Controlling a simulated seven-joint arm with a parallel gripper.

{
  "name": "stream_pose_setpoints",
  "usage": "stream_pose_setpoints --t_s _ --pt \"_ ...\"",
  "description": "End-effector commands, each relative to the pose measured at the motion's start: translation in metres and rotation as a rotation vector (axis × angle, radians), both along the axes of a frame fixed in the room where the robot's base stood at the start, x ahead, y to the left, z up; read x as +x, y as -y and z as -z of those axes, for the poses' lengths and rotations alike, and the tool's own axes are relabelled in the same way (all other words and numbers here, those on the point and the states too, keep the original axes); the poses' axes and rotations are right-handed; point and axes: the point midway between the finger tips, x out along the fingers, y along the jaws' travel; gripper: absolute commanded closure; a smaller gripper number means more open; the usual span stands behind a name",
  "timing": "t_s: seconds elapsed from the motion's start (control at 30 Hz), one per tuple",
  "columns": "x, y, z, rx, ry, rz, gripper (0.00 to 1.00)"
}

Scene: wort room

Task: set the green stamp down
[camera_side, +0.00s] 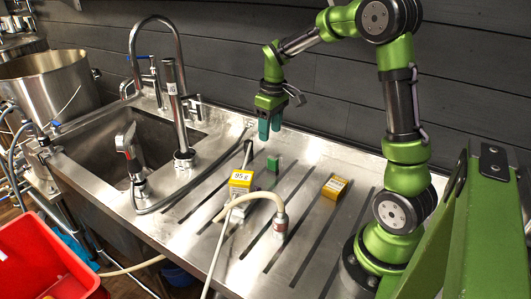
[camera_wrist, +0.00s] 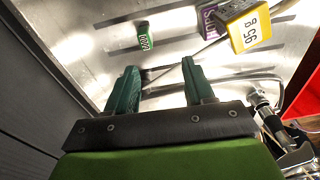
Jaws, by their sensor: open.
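The green stamp (camera_side: 273,163) is a small green block resting on the grooved steel drainboard (camera_side: 310,155). In the wrist view the stamp (camera_wrist: 144,35) shows pale markings on one face and lies beyond the fingertips, apart from them. My gripper (camera_side: 269,129) is open, with its dark green fingers pointing down above the board, a little above and behind the stamp. In the wrist view the fingers (camera_wrist: 159,68) are spread, with nothing between them.
A yellow labelled block (camera_side: 241,178) and a purple block (camera_wrist: 212,18) are near the stamp. An orange-yellow box (camera_side: 335,187) stands to the right. A pale hose (camera_side: 250,197) crosses the board in front. The sink and tall faucet (camera_side: 179,85) are left; a red bin (camera_side: 45,262) is front left.

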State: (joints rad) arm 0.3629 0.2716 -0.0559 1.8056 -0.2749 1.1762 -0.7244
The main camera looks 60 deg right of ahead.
Motion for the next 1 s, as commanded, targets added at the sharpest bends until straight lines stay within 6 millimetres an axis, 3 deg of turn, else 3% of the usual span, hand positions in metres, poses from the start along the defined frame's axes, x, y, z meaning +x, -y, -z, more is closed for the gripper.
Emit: stream_pose_setpoints --t_s 0.1,0.23,0.4,0.5,0.7,1.0 --pt "-0.015 -0.047 -0.039 0.013 0.116 0.046 0.47" --pt "-0.045 -0.098 -0.070 0.057 0.248 0.115 0.47" --pt "-0.091 -0.151 -0.092 0.149 0.399 0.199 0.47" --pt "-0.114 -0.171 -0.095 0.206 0.462 0.239 0.47" --pt "-0.137 -0.189 -0.093 0.277 0.523 0.286 0.47" --pt "-0.140 -0.191 -0.093 0.287 0.528 0.295 0.47"
